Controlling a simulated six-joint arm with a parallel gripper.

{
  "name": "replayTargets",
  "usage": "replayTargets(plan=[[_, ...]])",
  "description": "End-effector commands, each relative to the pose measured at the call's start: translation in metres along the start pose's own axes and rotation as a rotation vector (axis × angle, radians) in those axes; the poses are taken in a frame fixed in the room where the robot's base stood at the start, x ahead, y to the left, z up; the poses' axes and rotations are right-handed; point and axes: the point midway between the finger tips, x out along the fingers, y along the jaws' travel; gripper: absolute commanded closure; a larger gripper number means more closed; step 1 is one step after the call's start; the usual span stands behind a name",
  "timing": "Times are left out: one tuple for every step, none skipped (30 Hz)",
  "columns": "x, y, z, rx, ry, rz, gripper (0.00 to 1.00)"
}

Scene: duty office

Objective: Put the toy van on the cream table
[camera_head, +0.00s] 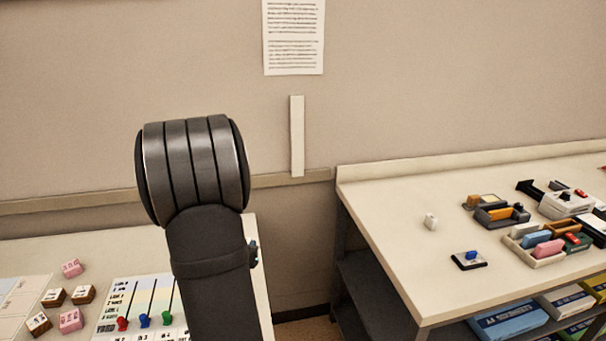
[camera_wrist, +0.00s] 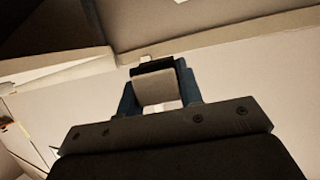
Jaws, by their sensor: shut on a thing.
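In the wrist view my gripper (camera_wrist: 160,104) is shut on a pale, boxy thing (camera_wrist: 154,88) with a dark strip along its far side. It may be the toy van, but too little shows to be sure. No other toy van is plain in either view. In the head view my arm hides nearly all of the gripper and what it holds. A cream-topped table (camera_head: 385,202) stands at the right. Another pale tabletop (camera_head: 50,253) lies at the left, beneath my arm.
The right table holds a small white thing (camera_head: 430,221), a black-based block with a blue top (camera_head: 469,260) and a tray of coloured blocks (camera_head: 541,262). Its left part is clear. Pink-and-brown blocks and a board with coloured pegs (camera_head: 115,297) lie at left. A gap separates the tables.

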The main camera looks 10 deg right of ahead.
Motion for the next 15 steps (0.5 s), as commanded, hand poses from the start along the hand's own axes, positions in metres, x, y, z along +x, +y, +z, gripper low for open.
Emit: replayTargets(plan=[[0.0,0.0,0.0,0.0,0.0,0.001,0.93],[0.0,0.0,0.0,0.0,0.0,0.001,0.93],[0.0,0.001,0.0,0.001,0.0,0.001,0.93],[0.0,0.001,0.0,0.001,0.0,0.002,0.93],[0.001,0.002,-0.001,0.002,0.0,0.004,0.93],[0.001,0.004,-0.001,0.005,0.0,0.01,0.93],[0.002,0.008,-0.002,0.008,0.0,0.018,0.93],[0.004,0.013,-0.004,0.013,0.001,0.028,0.93],[0.006,0.021,-0.006,0.02,0.001,0.047,0.93],[0.008,0.029,-0.008,0.027,0.001,0.064,0.93],[0.011,0.039,-0.011,0.037,0.001,0.085,0.93],[0.014,0.053,-0.014,0.049,0.001,0.116,0.93],[0.017,0.066,-0.017,0.062,0.002,0.144,0.93],[0.019,0.079,-0.021,0.074,0.002,0.172,0.93],[0.022,0.098,-0.025,0.09,0.002,0.213,0.93]])
